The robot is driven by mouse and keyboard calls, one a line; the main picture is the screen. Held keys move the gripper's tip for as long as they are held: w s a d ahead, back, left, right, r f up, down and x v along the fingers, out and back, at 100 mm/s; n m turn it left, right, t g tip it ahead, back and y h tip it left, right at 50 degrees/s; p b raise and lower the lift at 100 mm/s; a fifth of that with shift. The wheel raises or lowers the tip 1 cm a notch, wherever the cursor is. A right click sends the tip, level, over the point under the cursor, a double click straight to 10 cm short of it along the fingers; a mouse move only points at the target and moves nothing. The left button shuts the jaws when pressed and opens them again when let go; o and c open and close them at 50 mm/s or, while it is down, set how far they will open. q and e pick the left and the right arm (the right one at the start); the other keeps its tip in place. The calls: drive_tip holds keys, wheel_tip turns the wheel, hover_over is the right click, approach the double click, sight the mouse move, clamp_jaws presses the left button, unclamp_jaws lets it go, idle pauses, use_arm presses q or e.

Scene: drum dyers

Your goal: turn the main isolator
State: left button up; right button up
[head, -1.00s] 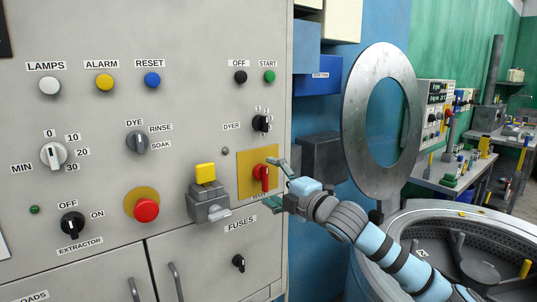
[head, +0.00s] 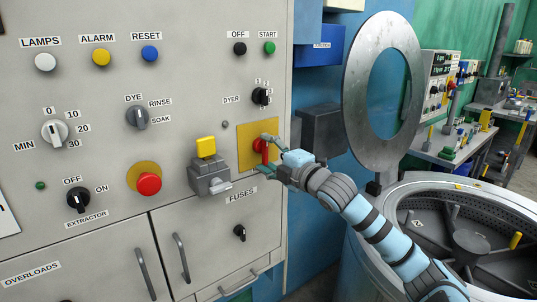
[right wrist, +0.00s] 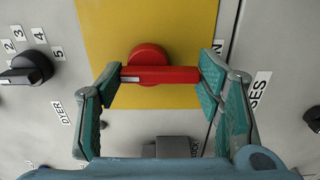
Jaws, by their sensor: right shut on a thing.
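The main isolator is a red rotary handle (head: 261,150) on a yellow square plate (head: 245,137) at the right edge of the grey panel. My right gripper (head: 267,155) is at the handle, one finger at its upper end and one at its lower end. In the right wrist view the red handle (right wrist: 160,75) lies straight across between the teal fingertips, which are shut on its two ends. The round red hub (right wrist: 148,57) shows beside the bar. The gripper partly hides the handle in the head view. My left gripper is not in view.
A grey switch box with a yellow top (head: 206,147) juts out just left of the plate. The black dyer knob (head: 261,96) sits above and the fuses knob (head: 240,232) below. A steel ring door (head: 354,100) and open drum (head: 440,205) stand to the right.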

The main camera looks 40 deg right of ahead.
drive_tip(key=m+p, duration=0.3)
drive_tip(key=shift+a+r, duration=0.15)
drive_tip(key=m+p, duration=0.1)
drive_tip(key=m, duration=0.1)
drive_tip(key=m+p, duration=0.1)
drive_tip(key=m, duration=0.1)
drive_tip(key=shift+a+r+p, duration=0.1)
drive_tip(key=shift+a+p, duration=0.1)
drive_tip(key=shift+p, duration=0.2)
drive_tip(key=m+p, duration=0.6)
drive_tip(key=shift+a+r, duration=0.15)
drive_tip(key=shift+r, duration=0.15)
drive_tip(key=m+p, duration=0.1)
drive_tip(key=m, duration=0.1)
drive_tip(key=shift+m+p, duration=0.35)
drive_tip(key=shift+m, duration=0.05)
drive_tip(key=shift+a+m, duration=0.1)
drive_tip(key=shift+m, duration=0.8)
drive_tip(key=o, duration=1.2)
drive_tip(key=shift+c, duration=0.2)
